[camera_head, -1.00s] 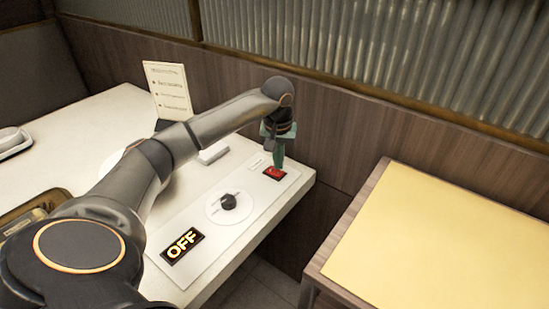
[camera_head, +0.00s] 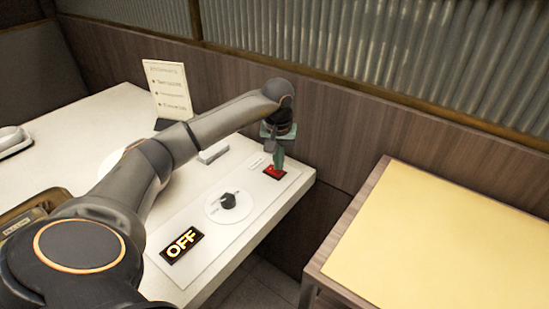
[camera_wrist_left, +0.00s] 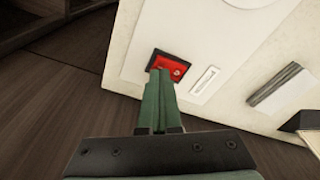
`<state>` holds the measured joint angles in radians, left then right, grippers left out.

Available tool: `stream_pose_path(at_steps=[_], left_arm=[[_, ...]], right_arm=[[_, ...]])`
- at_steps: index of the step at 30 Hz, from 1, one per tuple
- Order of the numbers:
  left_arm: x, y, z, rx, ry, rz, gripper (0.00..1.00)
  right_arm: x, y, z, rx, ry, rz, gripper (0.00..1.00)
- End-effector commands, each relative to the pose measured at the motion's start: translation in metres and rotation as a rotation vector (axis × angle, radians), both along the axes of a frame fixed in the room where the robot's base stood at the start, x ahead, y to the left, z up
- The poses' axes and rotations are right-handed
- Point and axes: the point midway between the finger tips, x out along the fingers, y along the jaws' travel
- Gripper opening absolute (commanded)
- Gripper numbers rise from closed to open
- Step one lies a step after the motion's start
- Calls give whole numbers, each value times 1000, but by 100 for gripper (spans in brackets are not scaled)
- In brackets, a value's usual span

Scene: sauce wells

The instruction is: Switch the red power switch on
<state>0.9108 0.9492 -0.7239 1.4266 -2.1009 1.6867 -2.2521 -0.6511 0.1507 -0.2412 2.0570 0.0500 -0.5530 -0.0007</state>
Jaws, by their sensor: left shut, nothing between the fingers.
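The red power switch (camera_head: 275,172) sits in a dark frame at the far right end of a white control panel (camera_head: 240,222). It also shows in the left wrist view (camera_wrist_left: 172,67). A lit display on the panel (camera_head: 181,245) reads OFF. My left gripper (camera_head: 279,165) is shut, with green fingers pointing down at the switch. In the left wrist view its fingertips (camera_wrist_left: 160,76) overlap the near edge of the switch; I cannot tell whether they touch it. My right gripper is not in view.
A black rotary knob (camera_head: 228,201) on a white dial stands between switch and display. A printed card (camera_head: 167,90) stands behind the arm. A light block (camera_head: 212,152) lies beside the panel. A yellow-topped table (camera_head: 430,240) is at the right, past a gap.

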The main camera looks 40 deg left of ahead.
Motion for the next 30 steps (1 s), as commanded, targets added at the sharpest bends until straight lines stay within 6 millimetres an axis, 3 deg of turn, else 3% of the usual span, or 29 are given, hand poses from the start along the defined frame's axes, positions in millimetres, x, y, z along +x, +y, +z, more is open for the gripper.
stream_pose_path(at_steps=[21, 27, 30], left_arm=[[0, 0, -12, 1, 0, 1, 0], [0, 0, -11, 1, 0, 1, 0], [0, 0, -2, 0, -1, 1, 0]], right_arm=[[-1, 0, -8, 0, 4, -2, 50], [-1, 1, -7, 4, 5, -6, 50], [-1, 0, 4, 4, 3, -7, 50]])
